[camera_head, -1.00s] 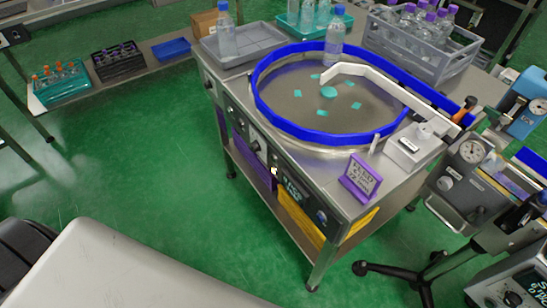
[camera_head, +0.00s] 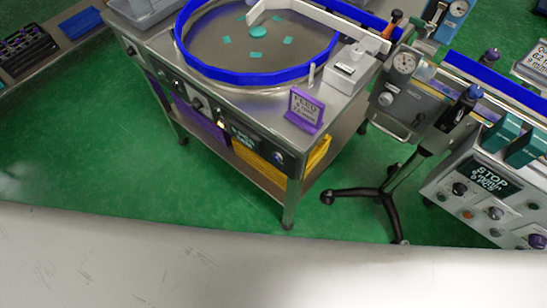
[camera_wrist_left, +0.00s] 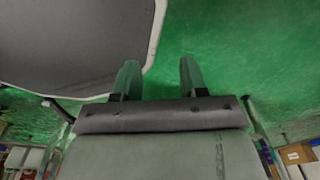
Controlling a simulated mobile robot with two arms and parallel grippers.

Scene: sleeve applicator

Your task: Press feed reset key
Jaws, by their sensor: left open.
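A feed reset key cannot be singled out at this size. My right gripper is in neither view.
A blue-rimmed turntable (camera_head: 255,78) tops the feed table, with a purple sign (camera_head: 304,110) at its front corner. A gauge unit (camera_head: 405,92) and a black-footed stand (camera_head: 365,195) are between table and control box. Green floor (camera_head: 110,160) is clear at left.

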